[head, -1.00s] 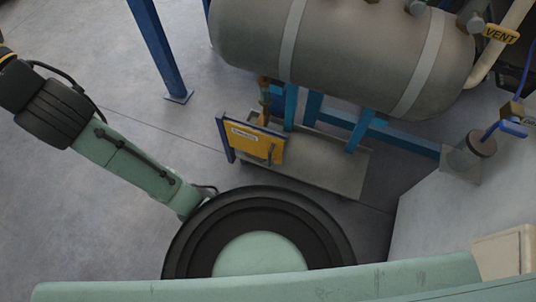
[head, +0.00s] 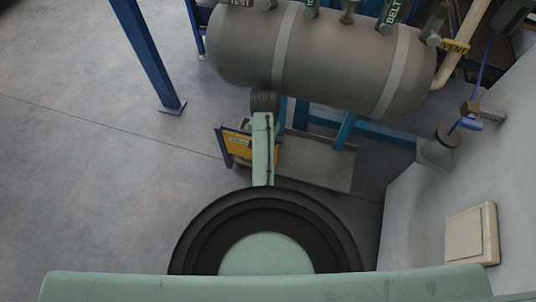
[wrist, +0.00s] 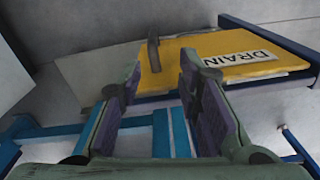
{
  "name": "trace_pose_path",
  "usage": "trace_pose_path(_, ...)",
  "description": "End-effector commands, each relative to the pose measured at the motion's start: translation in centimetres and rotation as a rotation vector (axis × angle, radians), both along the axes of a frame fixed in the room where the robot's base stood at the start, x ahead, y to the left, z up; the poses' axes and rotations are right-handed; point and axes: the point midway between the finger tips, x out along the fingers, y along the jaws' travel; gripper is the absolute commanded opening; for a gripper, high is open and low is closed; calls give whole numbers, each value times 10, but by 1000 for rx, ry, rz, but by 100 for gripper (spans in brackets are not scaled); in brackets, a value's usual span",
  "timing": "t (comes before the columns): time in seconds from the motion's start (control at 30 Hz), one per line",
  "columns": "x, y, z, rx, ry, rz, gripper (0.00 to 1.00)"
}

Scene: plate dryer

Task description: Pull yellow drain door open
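The yellow drain door (wrist: 205,58) fills the upper right of the wrist view, with a white DRAIN label (wrist: 240,60) on it. Its dark upright handle (wrist: 153,53) stands at the door's left end. My gripper (wrist: 160,67) is open, its two purple-lined fingers apart. The handle appears in the gap between the fingertips, and no finger visibly touches it. How far the handle is beyond them I cannot tell. In the head view the door (head: 238,142) shows under the tank, partly hidden by my arm. My gripper is hidden there.
The large grey tank (head: 335,55) hangs above the door on blue supports (head: 345,130). A blue post (head: 148,55) stands to the left. A pale wall panel (head: 430,215) is at the right. The floor (head: 80,170) on the left is clear.

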Motion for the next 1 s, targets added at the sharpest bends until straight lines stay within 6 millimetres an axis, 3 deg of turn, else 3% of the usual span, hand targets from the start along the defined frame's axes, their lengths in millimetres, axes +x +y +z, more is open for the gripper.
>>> trace_pose_path(0.07,-9,-6,-7,-1,36,-17,31)
trace_pose_path(0.23,-10,-6,-27,-2,41,-18,31)
trace_pose_path(0.6,-10,-5,-93,-1,37,-17,31)
trace_pose_path(0.8,-9,-5,-110,-1,35,-17,31)
trace_pose_path(1.0,-9,-5,-113,-1,33,-16,31)
